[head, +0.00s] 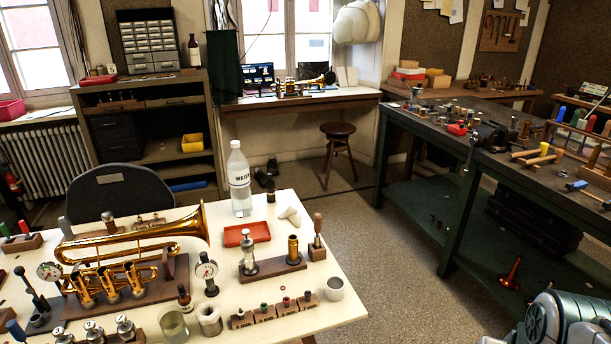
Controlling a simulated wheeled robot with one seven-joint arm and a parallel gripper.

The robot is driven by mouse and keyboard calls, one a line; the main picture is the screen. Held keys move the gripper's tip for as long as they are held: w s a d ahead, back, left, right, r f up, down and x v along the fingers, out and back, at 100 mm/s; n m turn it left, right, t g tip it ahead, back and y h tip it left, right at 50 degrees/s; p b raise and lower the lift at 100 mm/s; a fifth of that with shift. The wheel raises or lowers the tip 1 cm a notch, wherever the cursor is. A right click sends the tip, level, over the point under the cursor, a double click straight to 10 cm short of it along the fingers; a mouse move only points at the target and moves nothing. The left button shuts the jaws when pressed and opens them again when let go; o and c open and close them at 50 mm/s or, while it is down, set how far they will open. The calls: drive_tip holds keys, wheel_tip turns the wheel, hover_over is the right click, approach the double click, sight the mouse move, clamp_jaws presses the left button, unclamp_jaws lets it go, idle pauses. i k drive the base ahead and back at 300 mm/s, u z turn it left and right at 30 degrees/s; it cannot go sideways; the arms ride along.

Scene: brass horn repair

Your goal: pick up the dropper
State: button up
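I cannot make out a separate dropper for certain. A small brown bottle with a dark top (184,298) stands upright on the white table (335,268), near the front of the brass trumpet; its top may be a dropper, but it is too small to tell. Another small dark bottle (271,194) stands at the table's back edge, right of the clear water bottle (239,180). My gripper is not in view. A grey-green rounded part at the lower right corner seems to be my own arm.
The trumpet (130,240) fills the table's left side. A glass jar (172,322) and a roll (209,318) stand beside the brown bottle; a dial gauge (206,270) is behind. A red tray (246,234), wooden blocks and a grey cup (334,288) lie rightward.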

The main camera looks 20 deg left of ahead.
sight(182, 291)
drive_tip(key=u, duration=0.95)
drive_tip(key=i, duration=0.85)
drive_tip(key=u, duration=0.7)
